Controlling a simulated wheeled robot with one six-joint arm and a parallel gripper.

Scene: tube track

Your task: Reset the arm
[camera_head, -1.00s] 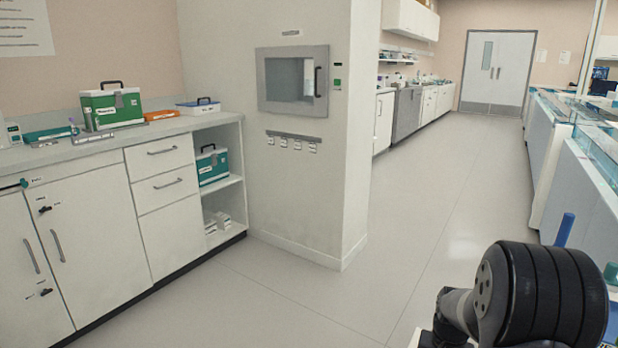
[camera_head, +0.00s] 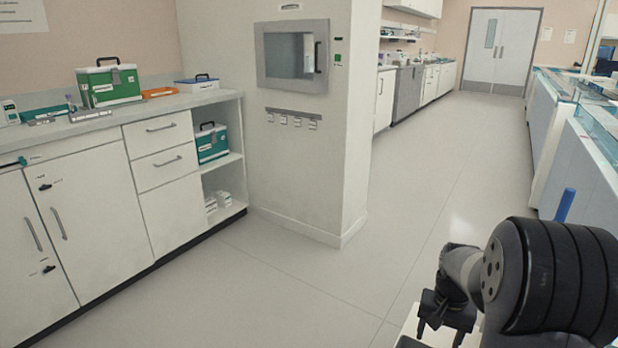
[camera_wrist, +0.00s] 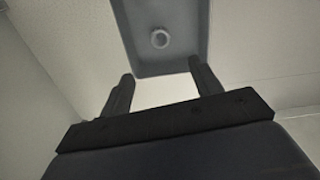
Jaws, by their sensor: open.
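My gripper (camera_head: 442,330) is at the lower right of the head view, below my black wrist joint. Its two dark fingers point down and stand apart. In the wrist view, my gripper (camera_wrist: 160,68) shows two spread fingers with nothing between them. Beyond the fingers is a grey recessed panel or tray (camera_wrist: 145,15) with a round ring-shaped piece on it; I cannot tell what it is.
A counter (camera_head: 150,111) with a green case (camera_head: 110,86) runs along the left. A wall pillar (camera_head: 300,170) stands mid-view. Glass-topped benches (camera_head: 575,140) line the right, with a blue upright piece (camera_head: 565,205) near my arm. The floor (camera_head: 430,190) between is clear.

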